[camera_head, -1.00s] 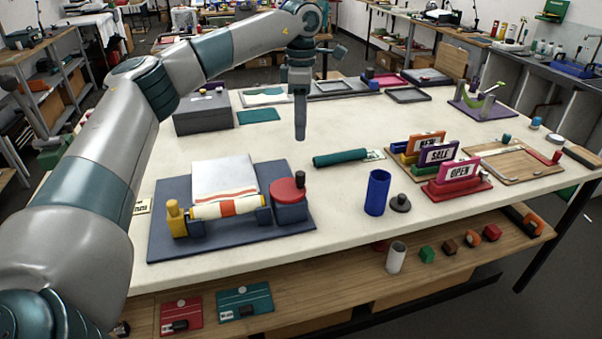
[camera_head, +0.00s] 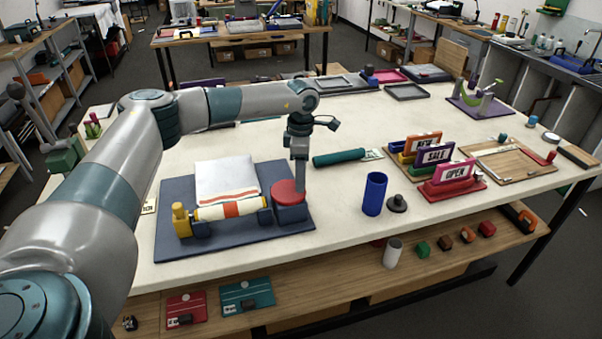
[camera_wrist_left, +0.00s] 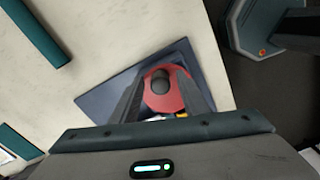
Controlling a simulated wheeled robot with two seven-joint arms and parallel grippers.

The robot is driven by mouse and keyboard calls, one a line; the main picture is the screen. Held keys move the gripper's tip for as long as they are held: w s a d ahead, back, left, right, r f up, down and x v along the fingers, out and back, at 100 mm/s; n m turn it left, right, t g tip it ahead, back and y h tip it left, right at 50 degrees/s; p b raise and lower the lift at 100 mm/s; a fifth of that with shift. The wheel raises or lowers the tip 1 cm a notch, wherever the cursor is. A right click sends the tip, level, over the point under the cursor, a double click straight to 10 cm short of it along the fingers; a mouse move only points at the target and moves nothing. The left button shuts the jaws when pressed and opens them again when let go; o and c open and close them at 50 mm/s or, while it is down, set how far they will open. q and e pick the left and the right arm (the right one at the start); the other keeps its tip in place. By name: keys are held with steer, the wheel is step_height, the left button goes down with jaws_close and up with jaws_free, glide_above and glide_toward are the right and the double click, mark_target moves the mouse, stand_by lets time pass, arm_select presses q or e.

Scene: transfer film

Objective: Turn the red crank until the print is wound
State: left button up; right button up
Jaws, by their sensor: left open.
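The red crank (camera_head: 287,193) is a round disc on a blue block at the right end of the print winder on a dark blue base (camera_head: 165,250). In the left wrist view the crank (camera_wrist_left: 163,103) shows a dark knob (camera_wrist_left: 160,80) on top. My left gripper (camera_head: 299,186) is over the crank, pointing down. Its open fingers (camera_wrist_left: 160,88) stand on either side of the knob; I cannot tell whether they touch it. The print (camera_head: 228,183), white with red and orange stripes, runs onto a roller (camera_head: 230,209) beside a yellow post (camera_head: 181,220). My right gripper is not in view.
A teal roll (camera_head: 339,158) lies right of the winder. A blue cup (camera_head: 373,195) and a dark stopper (camera_head: 397,203) stand farther right, with upright signs (camera_head: 452,175) beyond. The table's front middle is clear.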

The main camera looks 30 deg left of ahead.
arm_select(q)
steer(key=shift+f, duration=0.3)
steer(key=shift+c, duration=0.2)
jaws_close()
steer(key=shift+w, duration=0.1)
